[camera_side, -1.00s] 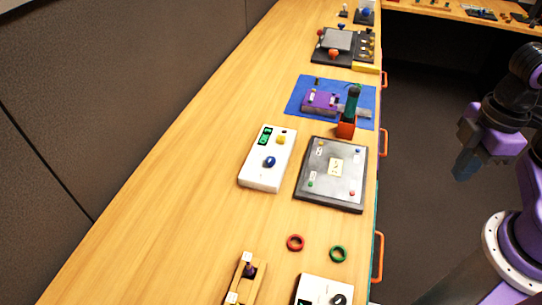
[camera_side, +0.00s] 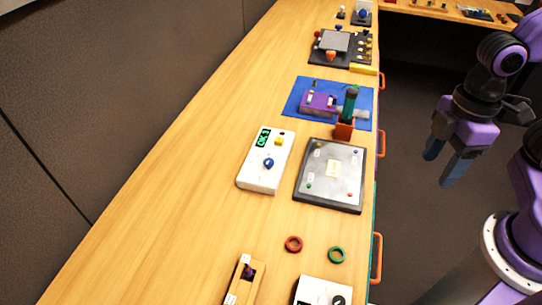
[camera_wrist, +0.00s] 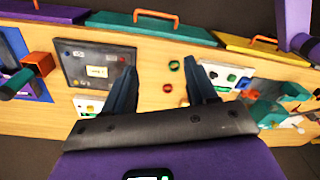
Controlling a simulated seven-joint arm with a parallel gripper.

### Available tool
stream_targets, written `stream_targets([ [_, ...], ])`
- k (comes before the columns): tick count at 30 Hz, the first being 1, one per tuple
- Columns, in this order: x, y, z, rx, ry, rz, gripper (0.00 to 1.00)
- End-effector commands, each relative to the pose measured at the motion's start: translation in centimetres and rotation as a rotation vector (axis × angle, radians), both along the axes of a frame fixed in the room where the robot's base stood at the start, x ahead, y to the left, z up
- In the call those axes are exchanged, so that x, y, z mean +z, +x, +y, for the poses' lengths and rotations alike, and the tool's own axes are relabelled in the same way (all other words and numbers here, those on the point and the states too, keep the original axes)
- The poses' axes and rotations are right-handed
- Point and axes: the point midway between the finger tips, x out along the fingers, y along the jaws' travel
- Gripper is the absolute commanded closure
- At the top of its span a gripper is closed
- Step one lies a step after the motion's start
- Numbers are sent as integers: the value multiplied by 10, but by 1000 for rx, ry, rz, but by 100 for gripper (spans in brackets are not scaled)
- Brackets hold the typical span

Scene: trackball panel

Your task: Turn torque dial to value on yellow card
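A pale yellow card (camera_side: 332,168) lies at the middle of a dark-edged grey panel (camera_side: 318,192); it also shows in the wrist view (camera_wrist: 97,72), its writing too small to read. Left of the panel is a white box (camera_side: 257,178) with a blue knob (camera_side: 269,163), a yellow button and a green display. A green-handled tool (camera_side: 350,101) stands upright in an orange holder (camera_side: 344,131) behind the panel. I cannot tell which part is the torque dial. My gripper (camera_side: 440,170) is open and empty, off the bench's right edge, apart from everything; its fingers (camera_wrist: 162,72) are spread.
A red ring (camera_side: 293,244) and a green ring (camera_side: 336,255) lie in front of the panel. A second white box (camera_side: 318,291) and a tan box (camera_side: 244,281) are nearer. A purple device (camera_side: 319,103) sits on a blue mat. Orange drawer handles (camera_side: 377,258) stick out. The bench's left side is clear.

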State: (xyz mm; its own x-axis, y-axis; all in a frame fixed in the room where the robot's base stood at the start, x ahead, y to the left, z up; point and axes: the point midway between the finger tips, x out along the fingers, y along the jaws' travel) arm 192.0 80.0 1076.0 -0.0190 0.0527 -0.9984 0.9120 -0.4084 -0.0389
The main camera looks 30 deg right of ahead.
Motion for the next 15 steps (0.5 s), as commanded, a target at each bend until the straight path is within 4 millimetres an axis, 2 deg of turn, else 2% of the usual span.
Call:
stream_targets([
  [6, 3, 60, 43, 83, 59, 35, 43],
  [15, -3, 151, 86, 204, 164, 35, 43],
])
